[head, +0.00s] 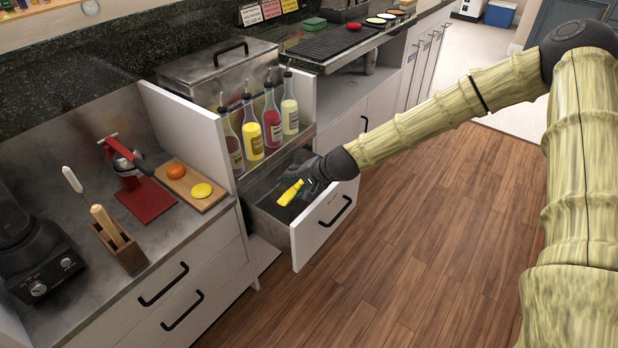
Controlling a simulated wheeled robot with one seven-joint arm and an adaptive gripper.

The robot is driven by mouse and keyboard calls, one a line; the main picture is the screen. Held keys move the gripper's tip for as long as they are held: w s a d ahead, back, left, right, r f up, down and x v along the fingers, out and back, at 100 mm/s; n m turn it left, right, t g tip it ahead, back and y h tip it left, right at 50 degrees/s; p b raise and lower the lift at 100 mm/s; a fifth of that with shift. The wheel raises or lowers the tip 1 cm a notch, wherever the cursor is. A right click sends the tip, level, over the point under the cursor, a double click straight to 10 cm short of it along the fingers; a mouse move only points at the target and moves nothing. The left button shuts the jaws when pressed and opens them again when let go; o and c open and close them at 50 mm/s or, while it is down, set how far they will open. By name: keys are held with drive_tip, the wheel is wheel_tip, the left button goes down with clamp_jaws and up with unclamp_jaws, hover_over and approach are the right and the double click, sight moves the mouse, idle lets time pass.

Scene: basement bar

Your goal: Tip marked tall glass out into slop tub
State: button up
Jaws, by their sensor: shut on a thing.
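My gripper (307,182) is shut on a slim yellow thing (290,193), which sticks out of the jaws to the lower left, tilted well over. It is small in view and partly hidden by the jaws, so I cannot tell whether it is the marked tall glass; no mark shows. My gripper and the yellow thing are above an open white-fronted drawer (322,232) with a grey, dark inside. My gripper hides part of that inside. I cannot make out a separate slop tub in it.
On the left counter are a red citrus press (139,180), a board (190,184) with fruit, a wooden block (122,248) and a blender (34,255). The wooden floor (430,250) is clear.

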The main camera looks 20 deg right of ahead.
drive_tip(key=shift+r+p, duration=0.3)
drive_tip(key=shift+p, duration=0.15)
drive_tip(key=shift+w+d+r+m+g+y+p, duration=0.2)
drive_tip(key=shift+r+m+g+y+p, duration=0.15)
drive_tip(key=shift+p, duration=0.4)
drive_tip(key=shift+s+a+f+b, duration=0.15)
drive_tip(key=shift+f+b, duration=0.35)
drive_tip(key=shift+b, duration=0.25)
drive_tip(key=b, duration=0.1)
drive_tip(key=f+n+t+h+b, duration=0.1)
drive_tip(key=b, duration=0.1)
drive_tip(key=shift+s+a+f, duration=0.15)
drive_tip(key=shift+a+f, duration=0.05)
drive_tip(key=shift+f, duration=0.1)
drive_tip(key=shift+n+t+h+b, duration=0.25)
drive_tip(key=shift+t+h+b, duration=0.1)
drive_tip(key=shift+b, duration=0.15)
drive_tip(key=shift+s+a+r, duration=0.1)
drive_tip(key=shift+r, duration=0.2)
drive_tip(key=shift+s+a, duration=0.1)
